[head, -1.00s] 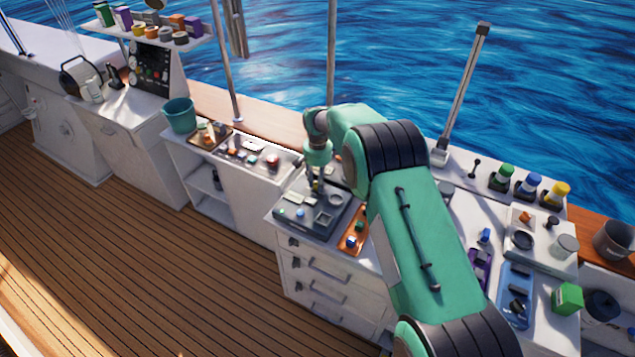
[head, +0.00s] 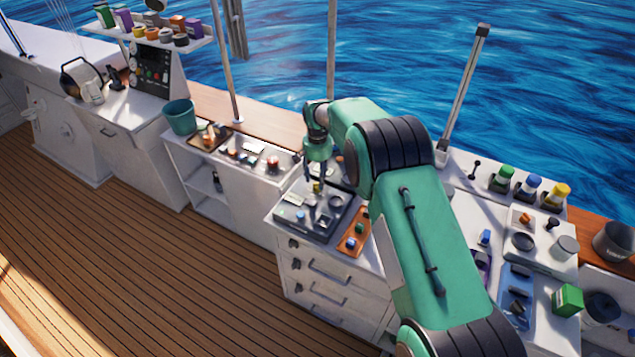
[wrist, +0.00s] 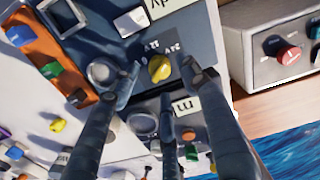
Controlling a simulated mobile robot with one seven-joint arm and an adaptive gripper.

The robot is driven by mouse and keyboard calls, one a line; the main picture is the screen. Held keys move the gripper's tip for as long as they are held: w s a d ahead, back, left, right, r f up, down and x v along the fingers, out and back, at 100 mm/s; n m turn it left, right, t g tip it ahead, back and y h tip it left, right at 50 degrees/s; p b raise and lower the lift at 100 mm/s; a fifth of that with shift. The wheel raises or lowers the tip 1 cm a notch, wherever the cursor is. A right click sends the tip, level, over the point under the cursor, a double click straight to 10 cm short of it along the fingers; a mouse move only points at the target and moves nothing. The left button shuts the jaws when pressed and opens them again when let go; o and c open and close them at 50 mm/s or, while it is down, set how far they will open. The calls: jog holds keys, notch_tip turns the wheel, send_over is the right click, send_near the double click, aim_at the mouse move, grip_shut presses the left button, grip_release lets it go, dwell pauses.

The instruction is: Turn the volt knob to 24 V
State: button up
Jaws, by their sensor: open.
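The yellow volt knob (wrist: 159,68) sits on a dark grey panel (wrist: 205,45) in the wrist view, with small white printed marks around it.
An orange tray (head: 345,246) with small coloured parts stands beside the unit. A box with a red knob (wrist: 289,54) stands to the right in the wrist view.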

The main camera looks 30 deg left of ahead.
notch_tip(320, 180, up, 9)
dwell(0.4)
jog(key=shift+r, duration=0.1)
dwell(0.4)
jog(key=d+r+m+t+b, duration=0.1)
jog(key=d+r+b, duration=0.1)
jog(key=d+r, duration=1.7)
jog(key=s+d+r+t+y+b, duration=0.1)
jog(key=s+d+r, duration=0.3)
jog(key=d, duration=0.6)
jog(key=s+d+r+t+b, duration=0.1)
jog(key=s+d+r, duration=0.35)
jog(key=d, duration=0.45)
jog(key=s+d+r+m+t+b, duration=0.1)
jog(key=s+d+r+m, duration=0.1)
jog(key=s+d, duration=1.35)
jog(key=s+d+f+b, duration=0.1)
jog(key=s+d+f, duration=0.2)
jog(key=s, duration=0.5)
jog(key=s+d+f+t+h+b, duration=0.1)
jog(key=s+d+f, duration=0.3)
jog(key=s+d, duration=0.2)
jog(key=shift+s+m+t, duration=0.3)
jog(key=shift+s+m, duration=0.1)
jog(key=shift+s, duration=0.7)
